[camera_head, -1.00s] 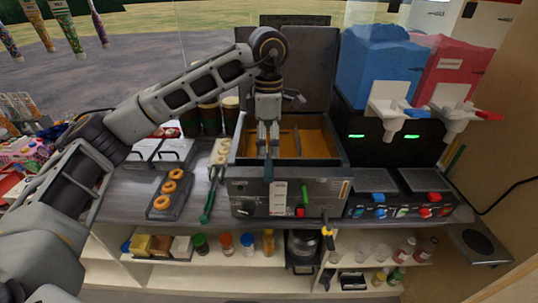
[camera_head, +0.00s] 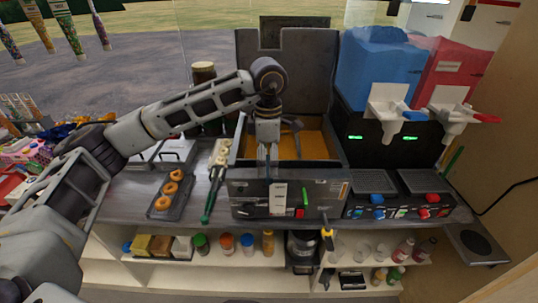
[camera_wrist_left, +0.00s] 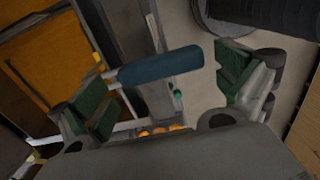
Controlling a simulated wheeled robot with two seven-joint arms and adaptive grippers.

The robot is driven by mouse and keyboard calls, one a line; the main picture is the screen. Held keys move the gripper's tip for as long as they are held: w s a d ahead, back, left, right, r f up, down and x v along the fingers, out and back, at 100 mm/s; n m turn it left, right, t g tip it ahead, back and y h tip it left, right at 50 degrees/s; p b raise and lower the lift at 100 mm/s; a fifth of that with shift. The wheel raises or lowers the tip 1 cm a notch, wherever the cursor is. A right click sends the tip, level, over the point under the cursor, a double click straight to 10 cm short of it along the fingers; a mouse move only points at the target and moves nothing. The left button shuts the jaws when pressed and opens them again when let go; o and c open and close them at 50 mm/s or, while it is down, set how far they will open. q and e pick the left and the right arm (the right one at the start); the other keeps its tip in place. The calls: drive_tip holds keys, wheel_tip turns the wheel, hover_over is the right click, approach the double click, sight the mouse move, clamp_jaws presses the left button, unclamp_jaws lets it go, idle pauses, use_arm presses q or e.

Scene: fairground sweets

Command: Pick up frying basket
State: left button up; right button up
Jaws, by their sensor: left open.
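The frying basket's blue handle (camera_wrist_left: 160,67) shows in the left wrist view, lying between the two green-padded fingers of my left gripper (camera_wrist_left: 168,92). The fingers are apart, with a clear gap on the right side of the handle. In the head view my left gripper (camera_head: 268,155) points down at the front wall of the fryer (camera_head: 248,188). The fryer holds orange-yellow oil (camera_head: 310,147). The basket's body is mostly hidden by the gripper and fryer wall, so I cannot make out its mesh. My right gripper is not in view.
A tray of ring doughnuts (camera_head: 163,205) and a green-handled tool (camera_head: 208,205) lie left of the fryer. Blue (camera_head: 378,65) and red (camera_head: 445,72) slush machines stand at the right.

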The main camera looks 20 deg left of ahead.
use_arm(q)
drive_tip(key=shift+f, duration=1)
drive_tip(key=c, duration=1.3)
